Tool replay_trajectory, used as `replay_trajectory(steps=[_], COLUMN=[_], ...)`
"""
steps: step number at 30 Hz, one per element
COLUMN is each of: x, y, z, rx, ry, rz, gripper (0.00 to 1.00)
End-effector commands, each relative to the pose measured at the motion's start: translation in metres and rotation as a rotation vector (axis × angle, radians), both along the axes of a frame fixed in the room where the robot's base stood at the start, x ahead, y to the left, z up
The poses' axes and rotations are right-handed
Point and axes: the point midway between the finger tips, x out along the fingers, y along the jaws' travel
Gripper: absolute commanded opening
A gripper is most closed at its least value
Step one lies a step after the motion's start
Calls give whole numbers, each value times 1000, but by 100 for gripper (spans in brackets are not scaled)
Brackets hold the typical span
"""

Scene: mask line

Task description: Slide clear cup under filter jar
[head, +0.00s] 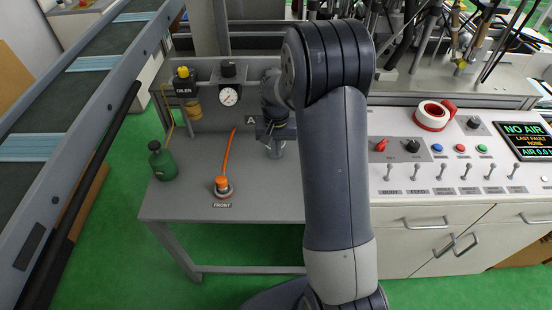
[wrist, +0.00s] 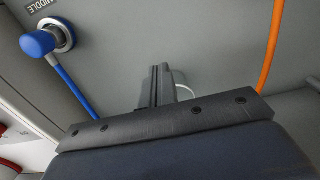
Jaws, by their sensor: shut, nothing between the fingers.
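My gripper (wrist: 160,72) shows in the wrist view with its two dark fingers together and nothing between them. In the head view my gripper is small and partly covered by my own wrist, low over the grey bench. A thin pale curved rim (wrist: 183,90) shows just right of the fingers in the wrist view. It may be the clear cup, but most of it is hidden and I cannot tell whether the fingers touch it. I cannot make out the filter jar clearly in either view.
An orange-knobbed valve (head: 222,186) marked FRONT has an orange hose (head: 228,153). A green bottle (head: 162,162) stands on the bench's left. A gauge (head: 229,96) and oiler (head: 184,84) are behind. A blue knob (wrist: 38,43) shows in the wrist view. The switch panel (head: 430,150) is right.

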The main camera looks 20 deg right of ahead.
Motion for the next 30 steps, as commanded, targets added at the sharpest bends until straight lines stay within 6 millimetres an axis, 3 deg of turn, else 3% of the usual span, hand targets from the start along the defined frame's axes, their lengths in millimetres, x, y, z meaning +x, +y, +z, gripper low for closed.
replay_trajectory(steps=[6, 14, 26, 30], x=[0, 0, 12, 21], y=[0, 0, -14, -25], z=[18, 19, 14, 17], rx=[0, 0, 18, 20], ry=[0, 1, -108, -197], rz=[0, 0, 53, 99], gripper=[0, 0, 32, 32])
